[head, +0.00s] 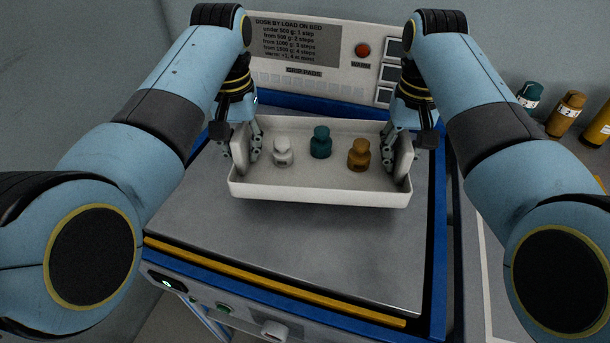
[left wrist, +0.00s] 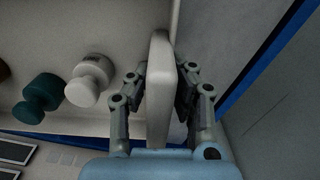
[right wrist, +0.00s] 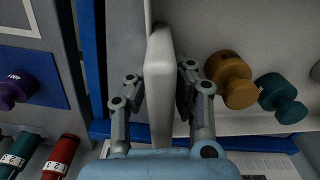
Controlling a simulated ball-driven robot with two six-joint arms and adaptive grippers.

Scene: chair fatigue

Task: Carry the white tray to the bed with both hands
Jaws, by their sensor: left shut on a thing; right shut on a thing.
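The white tray (head: 320,193) is over the grey bed (head: 300,250), near its back; I cannot tell whether it touches the bed. It holds a white weight (head: 283,152), a teal weight (head: 320,143) and an ochre weight (head: 359,155), all upright. My left gripper (head: 248,147) is shut on the tray's left end wall, which stands between the fingers in the left wrist view (left wrist: 160,90). My right gripper (head: 397,153) is shut on the right end wall, also between the fingers in the right wrist view (right wrist: 160,85).
A panel (head: 310,50) with a dose sign, a red button (head: 363,50) and dark squares stands behind the bed. A teal bottle (head: 530,94) and an amber bottle (head: 566,113) stand at the right. A yellow strip (head: 270,283) runs along the bed's front. The bed's front area is clear.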

